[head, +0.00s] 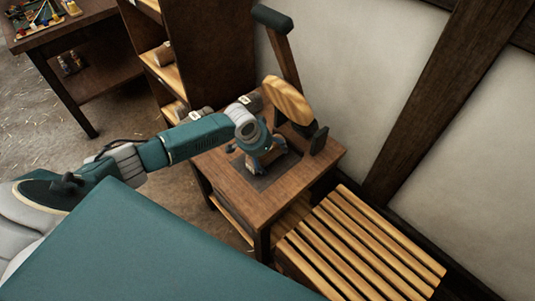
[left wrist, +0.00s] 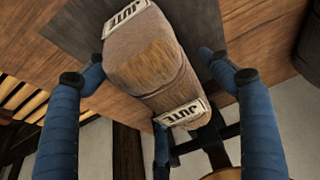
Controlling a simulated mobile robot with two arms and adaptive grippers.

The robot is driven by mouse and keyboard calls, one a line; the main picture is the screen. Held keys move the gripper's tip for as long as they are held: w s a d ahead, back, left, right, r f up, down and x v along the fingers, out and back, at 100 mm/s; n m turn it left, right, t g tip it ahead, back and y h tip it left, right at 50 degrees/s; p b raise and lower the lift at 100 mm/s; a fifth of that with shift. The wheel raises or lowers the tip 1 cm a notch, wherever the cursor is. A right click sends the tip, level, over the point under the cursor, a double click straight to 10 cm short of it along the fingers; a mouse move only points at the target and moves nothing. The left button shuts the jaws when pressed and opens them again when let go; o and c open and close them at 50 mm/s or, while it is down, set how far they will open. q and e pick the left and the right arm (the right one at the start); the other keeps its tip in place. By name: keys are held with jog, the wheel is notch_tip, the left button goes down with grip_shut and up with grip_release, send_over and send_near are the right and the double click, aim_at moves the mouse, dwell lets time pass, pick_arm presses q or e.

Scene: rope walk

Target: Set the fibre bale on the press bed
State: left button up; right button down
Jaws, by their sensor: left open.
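The fibre bale (left wrist: 150,62) is a brown wrapped block with white JUTE labels, seen close up in the left wrist view. It appears to rest on the dark square press bed (left wrist: 72,28), which is set in a wooden table. The press bed also shows in the head view (head: 264,184). My left gripper (head: 256,160) is over the bed, its blue fingers spread on both sides of the bale with visible gaps. In the head view the gripper hides most of the bale. My right gripper is not in view.
The press lever (head: 278,50) and a round wooden part (head: 287,101) rise behind the bed. More labelled rolls (head: 198,115) lie near a shelf unit (head: 205,50). A slatted bench (head: 362,245) stands at the right, and a cluttered table (head: 70,30) at the far left.

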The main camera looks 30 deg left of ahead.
pick_arm(q)
jog(key=v, duration=1.2)
jog(key=shift+r, duration=0.2)
